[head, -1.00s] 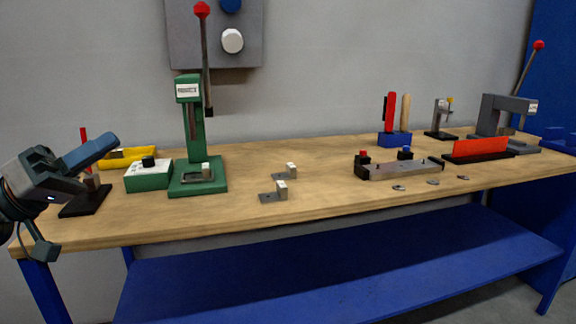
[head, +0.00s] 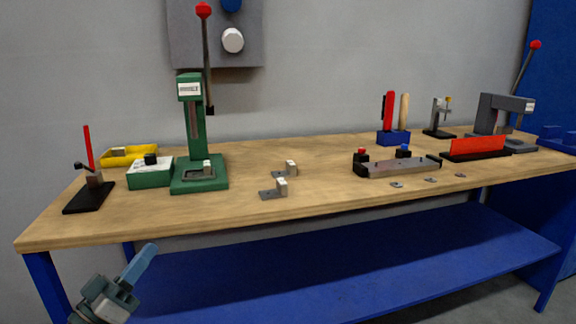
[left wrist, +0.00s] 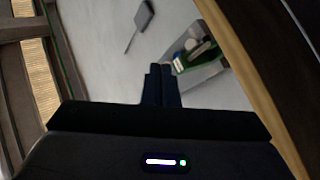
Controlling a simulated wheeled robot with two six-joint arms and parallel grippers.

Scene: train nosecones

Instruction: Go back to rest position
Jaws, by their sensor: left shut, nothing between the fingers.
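My left gripper (head: 139,265) is at the lower left of the head view, in front of and below the table's front edge. Its fingers are together and hold nothing. In the left wrist view the two dark fingers (left wrist: 160,85) also lie side by side, closed. My right gripper is not in view.
The wooden workbench (head: 330,203) has a blue lower shelf (head: 330,270). A green press (head: 195,140), a black stand with a red lever (head: 90,190), metal brackets (head: 275,190) and a grey fixture (head: 400,167) stand on it. The left front corner is clear.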

